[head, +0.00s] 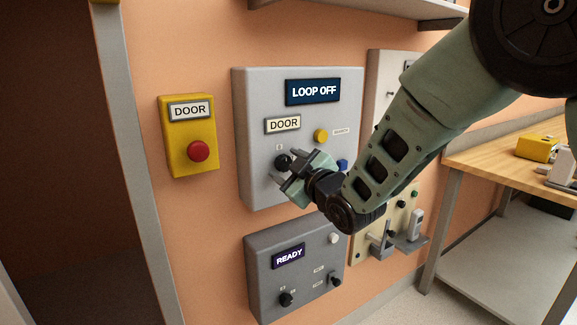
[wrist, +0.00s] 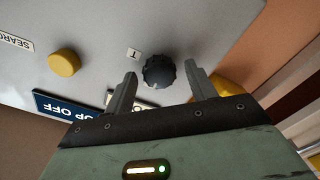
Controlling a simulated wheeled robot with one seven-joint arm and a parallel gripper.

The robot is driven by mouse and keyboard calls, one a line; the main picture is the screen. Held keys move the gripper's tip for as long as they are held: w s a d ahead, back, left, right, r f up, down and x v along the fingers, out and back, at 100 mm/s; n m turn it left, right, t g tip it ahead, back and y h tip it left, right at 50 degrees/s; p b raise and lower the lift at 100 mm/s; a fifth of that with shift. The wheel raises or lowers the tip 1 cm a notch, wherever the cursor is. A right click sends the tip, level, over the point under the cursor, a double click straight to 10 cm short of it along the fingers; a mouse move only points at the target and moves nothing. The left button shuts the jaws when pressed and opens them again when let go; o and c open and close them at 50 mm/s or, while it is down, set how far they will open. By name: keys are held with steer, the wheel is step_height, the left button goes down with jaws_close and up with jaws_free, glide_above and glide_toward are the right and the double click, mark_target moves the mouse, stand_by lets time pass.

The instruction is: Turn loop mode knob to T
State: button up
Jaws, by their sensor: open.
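The loop mode knob (head: 283,161) is a black ridged knob on the front of the grey panel (head: 252,90). The panel's display (head: 313,92) reads LOOP OFF. In the wrist view the knob (wrist: 158,72) lies between my fingertips, with a small T label (wrist: 134,53) beside it. My gripper (head: 286,166) is open, its two fingers pointing at the panel on either side of the knob. A gap shows between each finger and the knob. I cannot tell which way the knob points or how far the fingertips are from the panel.
A yellow button (head: 320,136) and a blue button (head: 342,165) are on the same panel. A yellow DOOR box (head: 188,136) with a red button hangs to the left. A READY box (head: 289,257) with knobs is below. A wooden bench (head: 500,161) stands at right.

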steer(key=c, duration=1)
steer(key=shift+m+b, duration=0.4)
steer(key=shift+b, duration=0.05)
steer(key=m+b, duration=0.2)
steer(key=m, duration=0.1)
steer(key=shift+f+b, duration=0.15)
steer(key=shift+b, duration=0.15)
steer(key=m+b, duration=0.3)
steer(key=m, duration=0.2)
steer(key=shift+d, duration=0.1)
steer(key=m+b, duration=0.2)
steer(key=m, duration=0.3)
steer(key=shift+w, duration=0.1)
steer(key=m+b, duration=0.1)
steer(key=m, duration=0.3)
steer(key=shift+b, duration=0.35)
